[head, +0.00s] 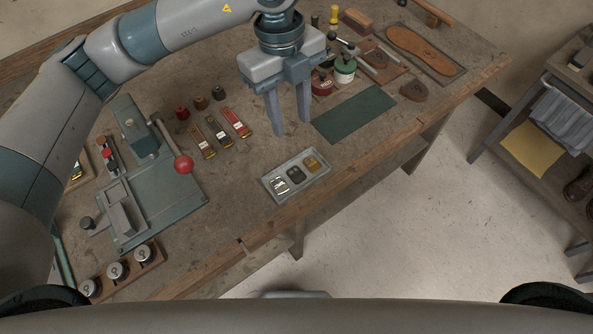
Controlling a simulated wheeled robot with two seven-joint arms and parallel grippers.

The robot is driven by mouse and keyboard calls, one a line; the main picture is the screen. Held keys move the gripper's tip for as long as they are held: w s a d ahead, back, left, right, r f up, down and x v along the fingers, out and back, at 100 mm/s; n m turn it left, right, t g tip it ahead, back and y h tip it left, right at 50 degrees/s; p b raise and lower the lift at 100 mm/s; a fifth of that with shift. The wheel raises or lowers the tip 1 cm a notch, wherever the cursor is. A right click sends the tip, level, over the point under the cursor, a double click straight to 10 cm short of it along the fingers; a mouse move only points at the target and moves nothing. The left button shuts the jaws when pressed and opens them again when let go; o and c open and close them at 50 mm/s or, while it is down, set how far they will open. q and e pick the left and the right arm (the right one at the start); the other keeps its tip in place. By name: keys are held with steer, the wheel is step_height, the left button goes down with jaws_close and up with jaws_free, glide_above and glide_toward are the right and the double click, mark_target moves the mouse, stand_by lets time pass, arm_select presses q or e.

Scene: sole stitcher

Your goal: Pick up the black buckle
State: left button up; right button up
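The black buckle (296,174) lies in the middle of a small grey tray (283,199) near the table's front edge. A silver buckle (281,185) lies to its left in the tray and a brass-coloured one (313,163) to its right. My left gripper (291,130) points down above the table, behind the tray. Its two fingers are apart with nothing seen between them. It is clear of the black buckle. My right gripper does not show.
A green mat (354,114) lies right of the gripper. Several coloured strips (219,131) lie to its left. A press with a red-knobbed lever (183,164) stands further left. Jars (345,71) stand behind the mat. Bare tabletop surrounds the tray's left side.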

arm_select(q)
steer(key=p, duration=0.3)
glide_above(296, 172)
steer(key=f, duration=0.9)
steer(key=shift+w+a+f, duration=0.15)
steer(key=shift+w+f, duration=0.1)
steer(key=shift+w, duration=0.15)
steer(key=shift+f, duration=0.5)
steer(key=shift+s+f+p, duration=0.1)
steer(key=shift+f+p, duration=0.65)
steer(key=shift+p, duration=0.2)
step_height(296, 172, down, 3)
steer(key=shift+s+p, duration=0.15)
steer(key=shift+p, duration=0.55)
steer(key=shift+f, duration=0.35)
steer(key=shift+c, duration=0.2)
steer(key=c, duration=0.8)
